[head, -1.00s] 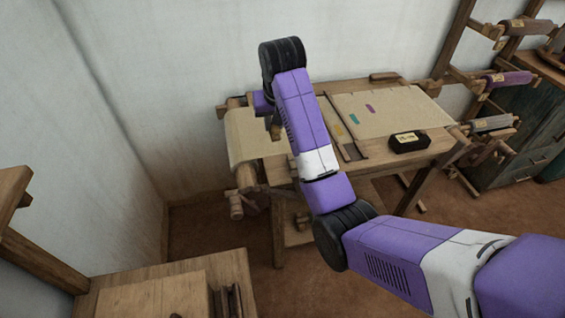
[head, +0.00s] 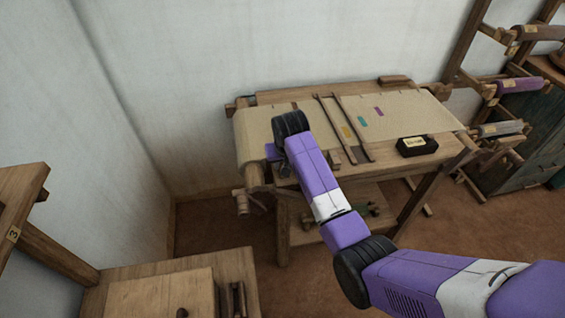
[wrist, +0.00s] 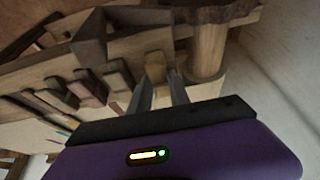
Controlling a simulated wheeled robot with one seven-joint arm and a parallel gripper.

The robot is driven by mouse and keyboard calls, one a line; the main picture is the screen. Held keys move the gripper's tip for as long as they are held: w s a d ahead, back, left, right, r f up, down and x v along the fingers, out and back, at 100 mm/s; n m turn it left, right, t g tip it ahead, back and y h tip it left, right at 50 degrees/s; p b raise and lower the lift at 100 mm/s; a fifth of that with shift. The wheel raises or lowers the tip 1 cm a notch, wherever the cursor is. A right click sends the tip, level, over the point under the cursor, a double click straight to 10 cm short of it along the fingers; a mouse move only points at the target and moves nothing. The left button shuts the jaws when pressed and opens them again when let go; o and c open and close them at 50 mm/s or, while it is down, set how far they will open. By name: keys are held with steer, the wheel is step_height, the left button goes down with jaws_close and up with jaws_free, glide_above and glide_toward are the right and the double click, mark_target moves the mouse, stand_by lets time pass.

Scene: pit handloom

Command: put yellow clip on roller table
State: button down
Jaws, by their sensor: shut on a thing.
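My gripper (wrist: 161,90) is shut on a small yellowish-tan piece, the yellow clip (wrist: 176,79), at its fingertips in the wrist view. The clip is partly covered by the fingers and dim. In the head view my wrist and arm hide the clip and fingertips. The wooden roller table (head: 425,162) stands against the back wall, with pale cloth (head: 405,112) over its top. My gripper is at the table's left front end, close to the wooden end parts; I cannot tell whether the clip touches anything.
A black labelled box (head: 417,146) sits on the table's right part. A round post (wrist: 208,50) stands beside the fingers. A wooden bench (head: 150,285) is at lower left, a yarn rack (head: 500,130) at right.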

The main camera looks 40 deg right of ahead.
steer(key=shift+f, duration=0.2)
steer(key=c, duration=1.2)
jaws_free()
steer(key=shift+c, duration=0.2)
steer(key=v, duration=1.2)
steer(key=shift+r, duration=0.2)
steer(key=s+a+f+n+t, duration=0.4)
steer(key=s+a+f+t, duration=0.1)
steer(key=s+a+f, duration=0.9)
steer(key=s+a+r+n+t+y, duration=0.1)
steer(key=s+a+r+t, duration=0.2)
steer(key=s+r, duration=0.6)
steer(key=s+a+r+n+t+y+b, duration=0.1)
steer(key=s+a+r+t, duration=0.2)
steer(key=s, duration=1)
step_height(320, 180, up, 6)
steer(key=shift+a+f+n+y, duration=0.1)
steer(key=shift+a+n+y, duration=0.25)
steer(key=shift+a, duration=0.8)
